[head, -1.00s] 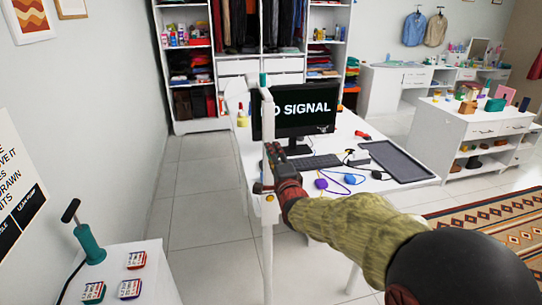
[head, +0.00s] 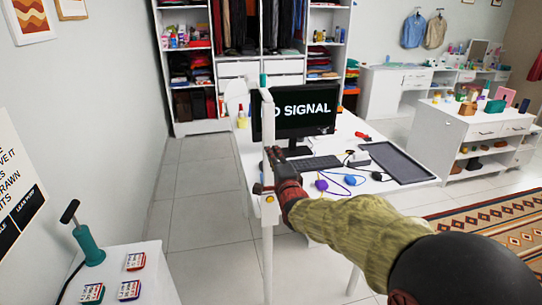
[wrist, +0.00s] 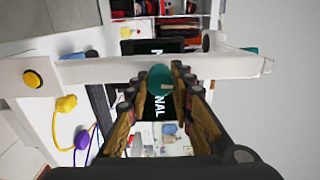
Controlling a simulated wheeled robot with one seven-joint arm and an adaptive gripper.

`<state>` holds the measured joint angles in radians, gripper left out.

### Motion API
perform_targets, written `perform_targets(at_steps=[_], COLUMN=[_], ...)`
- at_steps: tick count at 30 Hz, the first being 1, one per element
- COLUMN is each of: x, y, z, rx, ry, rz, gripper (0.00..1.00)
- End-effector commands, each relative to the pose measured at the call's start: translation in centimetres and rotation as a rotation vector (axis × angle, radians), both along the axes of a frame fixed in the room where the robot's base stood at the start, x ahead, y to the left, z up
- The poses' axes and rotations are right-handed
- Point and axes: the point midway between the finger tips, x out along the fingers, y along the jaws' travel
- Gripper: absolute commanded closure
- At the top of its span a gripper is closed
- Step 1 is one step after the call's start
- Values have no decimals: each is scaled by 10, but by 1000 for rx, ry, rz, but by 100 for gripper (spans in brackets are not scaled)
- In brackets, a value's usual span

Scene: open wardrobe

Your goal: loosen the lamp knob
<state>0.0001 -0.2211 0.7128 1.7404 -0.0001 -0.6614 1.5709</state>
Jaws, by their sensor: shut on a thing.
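The lamp stand is a white upright post (head: 267,225) at the near left corner of the white desk. In the wrist view its white bar (wrist: 110,69) runs across the picture. A round teal knob (wrist: 160,80) on this bar sits between my fingertips. My gripper (wrist: 158,76) is shut on the teal knob, with one dark finger at each side. In the head view my gripper (head: 271,164) is at the post, and hides the knob.
Behind the post are a monitor (head: 303,112), a keyboard (head: 308,164) and a dark tray (head: 398,163) on the desk. Purple (head: 321,184) and blue (head: 350,180) plugs with cords lie nearby. A white side table (head: 140,288) stands at lower left, with open floor between.

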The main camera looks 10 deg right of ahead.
Motion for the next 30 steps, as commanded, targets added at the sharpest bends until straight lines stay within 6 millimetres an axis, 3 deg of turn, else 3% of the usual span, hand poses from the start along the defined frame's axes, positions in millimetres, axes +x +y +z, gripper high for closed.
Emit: perform_targets(at_steps=[5,11,30], x=[0,0,0], y=[0,0,0], z=[0,0,-1], rx=[0,-27,-484], ry=[0,-1,-2], rz=[0,0,-1], gripper=[99,100,100])
